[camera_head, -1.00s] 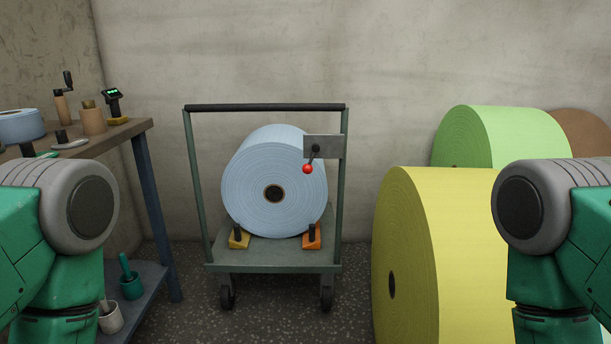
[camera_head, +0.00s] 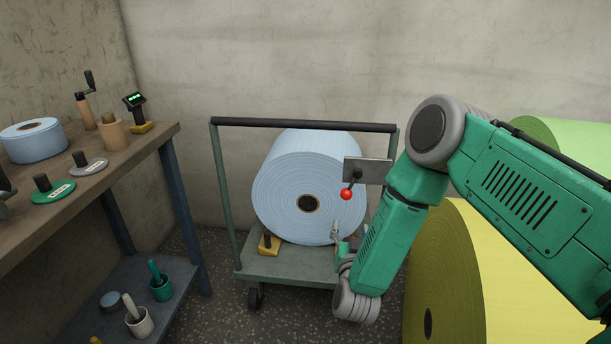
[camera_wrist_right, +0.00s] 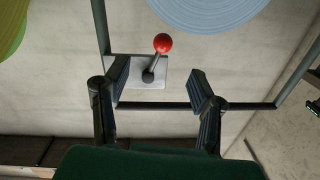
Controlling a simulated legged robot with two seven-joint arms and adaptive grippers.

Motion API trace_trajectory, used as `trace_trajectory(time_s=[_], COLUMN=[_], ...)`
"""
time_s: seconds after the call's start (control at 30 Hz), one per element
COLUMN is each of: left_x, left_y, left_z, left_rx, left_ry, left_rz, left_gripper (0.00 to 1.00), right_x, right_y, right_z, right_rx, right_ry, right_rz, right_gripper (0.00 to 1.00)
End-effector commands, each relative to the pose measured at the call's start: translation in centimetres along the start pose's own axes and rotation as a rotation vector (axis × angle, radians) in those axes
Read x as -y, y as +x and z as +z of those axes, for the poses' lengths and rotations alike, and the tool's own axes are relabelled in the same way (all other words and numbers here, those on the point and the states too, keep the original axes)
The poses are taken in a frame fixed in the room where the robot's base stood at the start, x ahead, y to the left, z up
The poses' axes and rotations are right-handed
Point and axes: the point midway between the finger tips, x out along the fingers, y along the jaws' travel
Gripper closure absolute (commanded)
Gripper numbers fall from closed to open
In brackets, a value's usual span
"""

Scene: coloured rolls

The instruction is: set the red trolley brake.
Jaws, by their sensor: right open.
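The trolley (camera_head: 290,265) stands against the back wall with a blue roll on its deck. The brake lever is a short dark arm with a red ball knob (camera_head: 346,194) on a grey plate (camera_head: 370,172) at the trolley's right post. The lever hangs down and slightly left; in the right wrist view the knob (camera_wrist_right: 163,43) also shows, beyond the fingers. My right gripper (camera_head: 342,238) is open and empty, below the knob in the head view and apart from it. Its spread fingers (camera_wrist_right: 160,76) frame the plate area in the wrist view. My left gripper is out of view.
The blue roll (camera_head: 285,190) lies close left of the lever. A yellow roll (camera_head: 500,270) and a green roll (camera_head: 570,140) stand at right. A workbench (camera_head: 110,165) with tools is at left. My right forearm hides the trolley's lower right part.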

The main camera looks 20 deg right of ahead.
Motion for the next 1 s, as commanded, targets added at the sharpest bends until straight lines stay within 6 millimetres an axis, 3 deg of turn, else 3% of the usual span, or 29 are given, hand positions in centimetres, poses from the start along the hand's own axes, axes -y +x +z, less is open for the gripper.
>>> trace_trajectory(time_s=[0.07,0.27,0.7,1.0], left_x=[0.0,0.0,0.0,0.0], left_y=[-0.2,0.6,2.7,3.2], left_z=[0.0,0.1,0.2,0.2], left_rx=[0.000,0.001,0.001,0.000], left_ry=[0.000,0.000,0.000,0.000], left_rz=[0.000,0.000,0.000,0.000], left_gripper=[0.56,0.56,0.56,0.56], right_x=[-0.1,0.0,-0.6,-0.3], right_y=[0.5,2.9,11.9,14.1], right_z=[-0.8,-0.9,-0.9,-1.1], right_rx=[-0.028,-0.036,-0.031,-0.028], right_ry=[0.003,0.004,0.007,0.003], right_rz=[0.017,0.018,0.017,0.015], right_gripper=[0.49,0.49,0.49,0.49])
